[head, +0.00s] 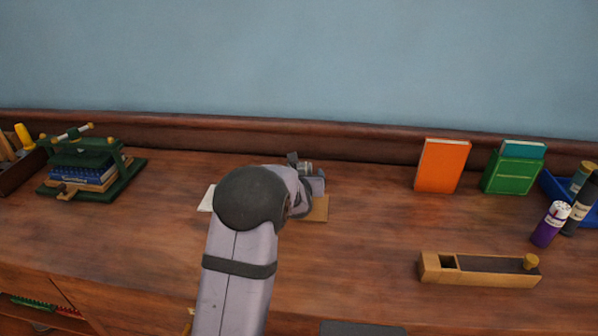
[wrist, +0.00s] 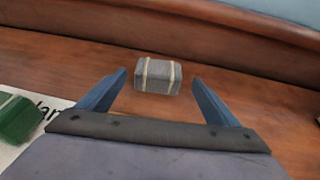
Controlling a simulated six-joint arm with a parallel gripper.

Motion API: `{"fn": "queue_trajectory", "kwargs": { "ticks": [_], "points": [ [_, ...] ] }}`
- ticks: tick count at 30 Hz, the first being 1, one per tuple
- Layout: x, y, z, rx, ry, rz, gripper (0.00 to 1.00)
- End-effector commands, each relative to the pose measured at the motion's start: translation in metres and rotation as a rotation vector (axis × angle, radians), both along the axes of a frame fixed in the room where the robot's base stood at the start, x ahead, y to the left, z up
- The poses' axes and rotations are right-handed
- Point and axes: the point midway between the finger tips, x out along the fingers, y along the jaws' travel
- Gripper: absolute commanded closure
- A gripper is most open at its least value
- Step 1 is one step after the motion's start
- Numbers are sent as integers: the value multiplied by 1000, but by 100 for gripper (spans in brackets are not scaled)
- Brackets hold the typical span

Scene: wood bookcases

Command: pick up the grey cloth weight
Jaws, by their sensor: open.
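The grey cloth weight (wrist: 151,82) is a small block with two cream bands, lying on the wooden top in the upper middle of the wrist view. My gripper (wrist: 159,76) is open, with a blue finger on each side of the picture. The weight appears between the fingertips and a little beyond them, with bare wood showing on both sides of it. Nothing is held. In the head view my arm covers the middle of the bench, and I cannot make out the weight there.
A green object (wrist: 17,119) lies on a printed white sheet (wrist: 50,104) at left. A wooden back rail (wrist: 200,43) runs behind the weight. A green press (head: 92,165) stands far left. An orange book (head: 442,166), a green box (head: 514,172) and a wooden plane (head: 480,270) are at right.

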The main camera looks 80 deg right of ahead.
Motion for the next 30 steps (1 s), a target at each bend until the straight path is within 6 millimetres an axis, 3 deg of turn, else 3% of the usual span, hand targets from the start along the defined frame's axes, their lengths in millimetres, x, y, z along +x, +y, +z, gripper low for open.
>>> {"fn": "queue_trajectory", "kwargs": {
  "ticks": [16, 27, 28, 30],
  "points": [
    [7, -41, -18, 2, 0, 0, 16],
    [7, -46, -21, 1, 0, 0, 16],
    [7, -46, -21, 1, 0, 0, 18],
    [7, -46, -21, 1, 0, 0, 35]
  ]
}}
